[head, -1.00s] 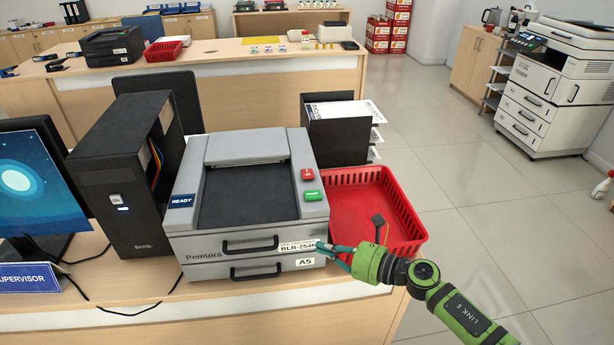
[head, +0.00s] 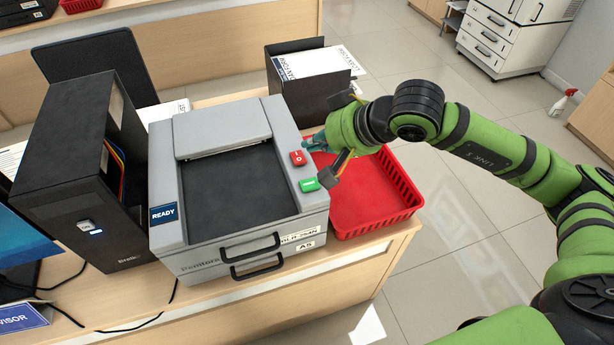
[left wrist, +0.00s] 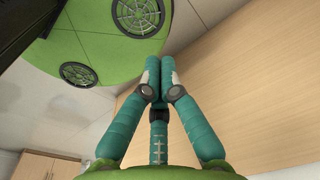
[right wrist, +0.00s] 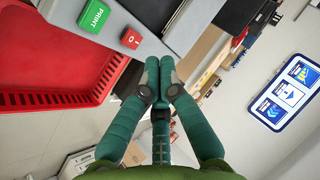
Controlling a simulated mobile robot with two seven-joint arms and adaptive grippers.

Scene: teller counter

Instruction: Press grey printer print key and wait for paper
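The grey printer (head: 285,215) stands on the counter with a "READY" label on its front left corner. Its green print key (head: 309,184), marked PRINT in the right wrist view (right wrist: 94,15), is on the right side of the top. My right gripper (head: 308,146) is at the printer's right edge, by the red key, with its fingertips together and nothing seen between them. In the right wrist view the fingertips (right wrist: 160,62) point just past the red key. My left gripper shows only in the left wrist view (left wrist: 158,62), fingers together and empty, facing wood panels.
A red key (head: 298,158) sits behind the green one. A red basket (head: 375,222) stands right of the printer, under my right arm. A black computer tower (head: 85,180) stands to the left. A dark paper holder (head: 310,98) stands behind. The printer's top is clear.

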